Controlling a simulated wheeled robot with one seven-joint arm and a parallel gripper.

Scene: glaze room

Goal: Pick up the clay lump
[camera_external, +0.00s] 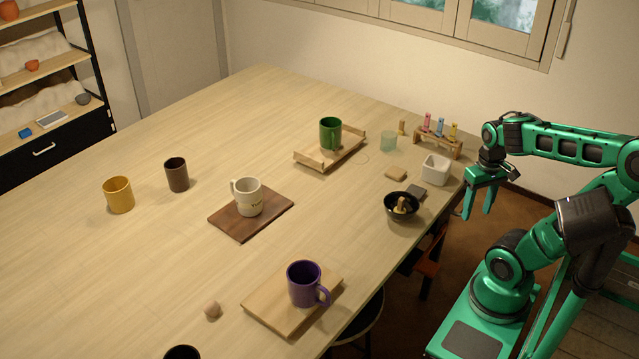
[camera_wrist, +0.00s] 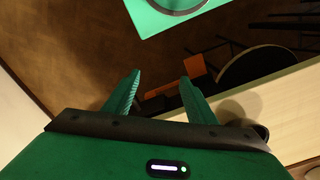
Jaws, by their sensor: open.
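A small pinkish-brown lump (camera_external: 212,310), which looks like the clay lump, lies on the table near the front, left of the board with the purple mug. My gripper (camera_external: 478,207) hangs past the table's right edge, fingers pointing down, far from the lump. In the wrist view my gripper (camera_wrist: 158,82) is open, with nothing between its fingers. The lump does not show in the wrist view.
A purple mug (camera_external: 305,284) stands on a light board (camera_external: 262,311) right of the lump. A dark cup (camera_external: 183,352) is cut off at the bottom edge. A white mug (camera_external: 248,197) stands on a brown board (camera_external: 226,225).

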